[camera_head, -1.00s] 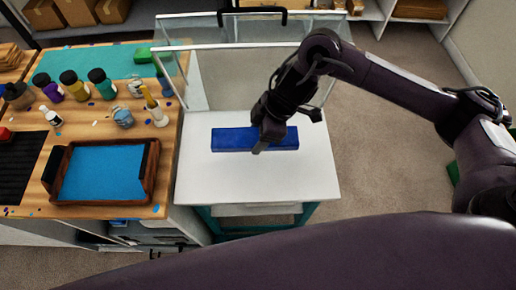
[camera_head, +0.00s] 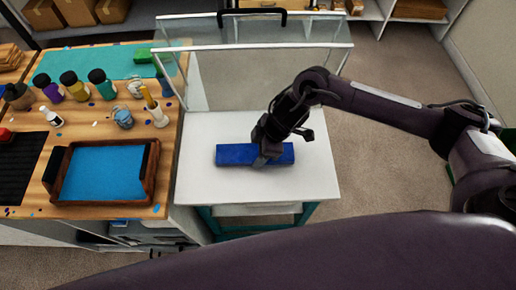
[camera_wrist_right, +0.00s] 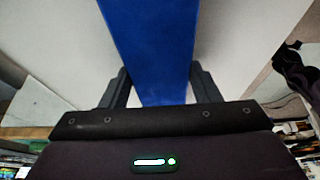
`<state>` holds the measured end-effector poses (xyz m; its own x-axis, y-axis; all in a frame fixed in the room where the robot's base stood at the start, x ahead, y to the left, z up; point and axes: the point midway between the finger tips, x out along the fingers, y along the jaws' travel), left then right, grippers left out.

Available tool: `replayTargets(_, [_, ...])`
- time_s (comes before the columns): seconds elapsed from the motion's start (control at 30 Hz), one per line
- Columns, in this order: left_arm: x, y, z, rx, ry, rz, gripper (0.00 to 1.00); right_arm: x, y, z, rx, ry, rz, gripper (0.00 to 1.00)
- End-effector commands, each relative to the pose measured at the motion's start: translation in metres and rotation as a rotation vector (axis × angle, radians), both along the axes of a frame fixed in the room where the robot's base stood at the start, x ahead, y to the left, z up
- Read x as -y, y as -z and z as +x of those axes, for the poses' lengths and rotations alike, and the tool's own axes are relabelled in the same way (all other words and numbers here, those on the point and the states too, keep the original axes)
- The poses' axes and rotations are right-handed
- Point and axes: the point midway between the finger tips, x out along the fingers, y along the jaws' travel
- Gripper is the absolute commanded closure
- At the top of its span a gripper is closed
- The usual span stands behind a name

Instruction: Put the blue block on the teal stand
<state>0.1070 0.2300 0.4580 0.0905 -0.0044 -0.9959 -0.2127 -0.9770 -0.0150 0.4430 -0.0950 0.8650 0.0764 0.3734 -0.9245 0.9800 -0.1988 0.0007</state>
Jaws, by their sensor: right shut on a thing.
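The blue block (camera_head: 232,154) is a long bar lying level across the picture over the white top of the teal-framed stand (camera_head: 255,187). My right gripper (camera_head: 264,160) is shut on the block near its middle. In the right wrist view, the blue block (camera_wrist_right: 155,45) runs between the two fingers, one on each side. The block looks at or very near the white top; I cannot tell if it touches. My left gripper is not in view.
A clear-walled enclosure (camera_head: 250,75) stands behind the stand's top. On the left, a wooden workbench (camera_head: 95,130) holds several bottles, cups and a wood-framed blue tray (camera_head: 152,175). The white top around the block is clear.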

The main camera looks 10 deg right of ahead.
Motion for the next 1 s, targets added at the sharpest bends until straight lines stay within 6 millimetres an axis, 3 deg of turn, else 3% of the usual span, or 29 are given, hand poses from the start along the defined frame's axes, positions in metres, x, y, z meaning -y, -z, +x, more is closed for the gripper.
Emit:
replayTargets(0.03, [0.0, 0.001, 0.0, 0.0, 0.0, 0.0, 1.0, 0.0, 0.002, 0.0, -0.001, 0.0, 0.0, 0.43])
replayTargets(0.2, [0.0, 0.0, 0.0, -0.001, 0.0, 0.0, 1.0, 0.0, 0.001, 0.0, 0.0, 0.0, 0.0, 0.22])
replayTargets(0.57, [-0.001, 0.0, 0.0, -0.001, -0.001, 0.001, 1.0, 0.001, -0.005, 0.0, 0.0, 0.0, 0.0, 0.22])
replayTargets(1.0, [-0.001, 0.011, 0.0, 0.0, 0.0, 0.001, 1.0, 0.033, -0.083, -0.006, 0.005, 0.0, 0.0, 0.22])
